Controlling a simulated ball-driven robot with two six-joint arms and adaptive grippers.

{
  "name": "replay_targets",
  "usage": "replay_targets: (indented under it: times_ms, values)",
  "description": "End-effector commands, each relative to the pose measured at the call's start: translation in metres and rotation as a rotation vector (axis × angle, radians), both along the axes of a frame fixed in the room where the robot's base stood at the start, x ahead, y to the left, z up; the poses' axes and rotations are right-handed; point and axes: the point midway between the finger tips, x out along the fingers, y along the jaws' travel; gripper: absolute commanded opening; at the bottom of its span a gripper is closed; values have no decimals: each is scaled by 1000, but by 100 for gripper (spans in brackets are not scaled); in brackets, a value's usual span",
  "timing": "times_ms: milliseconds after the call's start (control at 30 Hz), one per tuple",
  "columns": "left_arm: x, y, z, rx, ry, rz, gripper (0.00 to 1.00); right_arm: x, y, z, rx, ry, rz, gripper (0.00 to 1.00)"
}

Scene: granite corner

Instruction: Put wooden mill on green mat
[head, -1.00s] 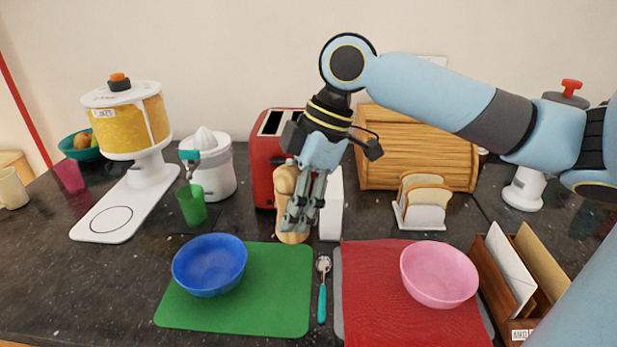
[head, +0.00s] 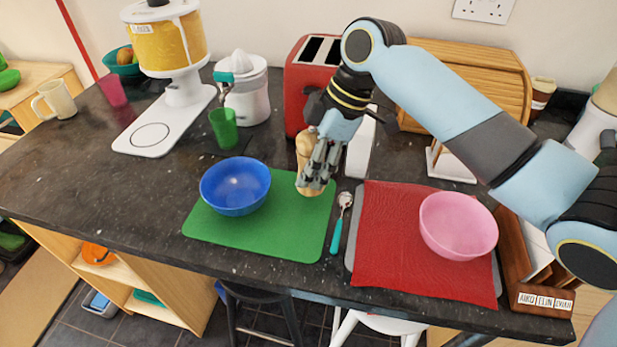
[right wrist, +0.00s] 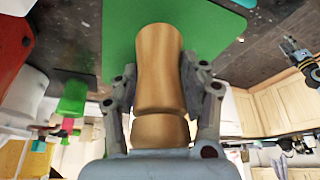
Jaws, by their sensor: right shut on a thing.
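The wooden mill (head: 305,150) is a pale, turned wood piece, upright in the head view at the back right part of the green mat (head: 270,240). My right gripper (head: 316,178) is shut on the mill, its fingers hiding part of the body. In the right wrist view the mill (right wrist: 158,75) lies between both fingers (right wrist: 160,100), its far end over the green mat (right wrist: 207,30). I cannot tell whether its base touches the mat. A small dark jointed part at the right of the wrist view may be my left gripper (right wrist: 296,50); its state is unclear.
A blue bowl (head: 235,187) stands on the mat, left of the mill. A teal-handled spoon (head: 338,228) lies right of the mat, beside a red mat (head: 400,270) with a pink bowl (head: 458,226). A red toaster (head: 300,85) stands behind. The mat's front right is clear.

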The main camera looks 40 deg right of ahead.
Motion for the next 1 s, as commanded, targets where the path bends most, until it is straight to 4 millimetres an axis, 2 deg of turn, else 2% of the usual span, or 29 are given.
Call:
replay_targets:
  times_ms: [67, 333, 733, 767, 900, 1000]
  values:
    - [0, -2, 1, -2, 0, 1, 40, 3, 1, -3, 2, 2, 0, 6]
    - [1, 1, 7, 1, -1, 0, 40, 3, 1, -39, 1, 2, 0, 6]
    - [1, 5, 6, 6, -2, -2, 40, 3, 1, -46, 0, 0, 0, 6]
    - [1, 5, 6, 6, -2, -2, 40, 3, 1, -45, 0, 0, 0, 48]
    - [1, 5, 6, 6, -2, -2, 40, 3, 1, -45, 0, 0, 0, 66]
    - [2, 5, 6, 6, -2, -2, 40, 3, 1, -45, 0, 0, 0, 67]
